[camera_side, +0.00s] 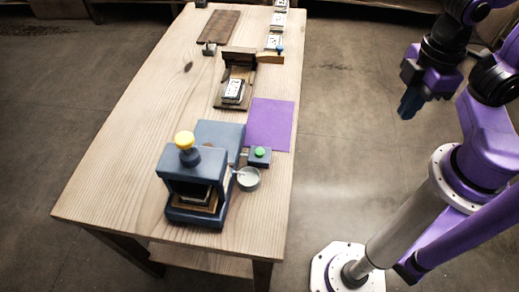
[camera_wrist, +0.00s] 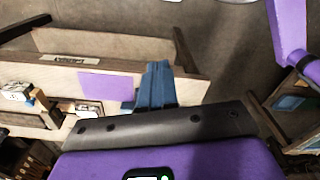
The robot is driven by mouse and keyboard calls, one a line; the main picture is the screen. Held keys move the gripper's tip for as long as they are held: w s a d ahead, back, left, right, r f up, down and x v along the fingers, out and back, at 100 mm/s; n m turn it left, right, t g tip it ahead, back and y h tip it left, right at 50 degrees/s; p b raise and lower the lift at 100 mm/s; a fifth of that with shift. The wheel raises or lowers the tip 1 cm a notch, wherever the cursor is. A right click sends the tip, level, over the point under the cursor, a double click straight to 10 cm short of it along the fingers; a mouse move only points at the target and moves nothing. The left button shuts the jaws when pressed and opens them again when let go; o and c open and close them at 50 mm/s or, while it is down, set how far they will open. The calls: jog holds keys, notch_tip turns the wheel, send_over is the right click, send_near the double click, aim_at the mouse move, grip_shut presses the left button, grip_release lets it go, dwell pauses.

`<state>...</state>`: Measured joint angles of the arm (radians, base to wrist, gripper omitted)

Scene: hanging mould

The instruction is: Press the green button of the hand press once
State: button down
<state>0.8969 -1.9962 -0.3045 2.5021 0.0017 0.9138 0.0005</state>
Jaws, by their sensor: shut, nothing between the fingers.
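The green button (camera_side: 260,152) sits on top of a small dark blue box (camera_side: 259,160) near the table's right edge. The hand press (camera_side: 193,187) is a dark blue block with a yellow knob (camera_side: 184,139) on top, standing left of the button box at the table's near end. My gripper (camera_side: 407,112) is shut and empty, in the air off the table's right side, well apart from the button. In the wrist view the blue fingers (camera_wrist: 156,80) are together, and I cannot make out the green button there.
A small bowl (camera_side: 248,180) stands beside the press and button box. A purple mat (camera_side: 271,124) lies behind the box. A wooden stand with a white patterned block (camera_side: 233,91) is farther back. The air between my gripper and the table looks clear.

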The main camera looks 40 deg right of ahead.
jog(key=w+a+f+n+y, duration=0.1)
jog(key=w+a+f+y, duration=0.25)
jog(key=a, duration=0.55)
jog(key=t, duration=0.8)
send_over(262, 153)
notch_tip(262, 153, down, 8)
jog(key=shift+n, duration=0.4)
jog(key=shift+d, duration=0.1)
jog(key=shift+f, duration=0.15)
jog(key=shift+f, duration=4.25)
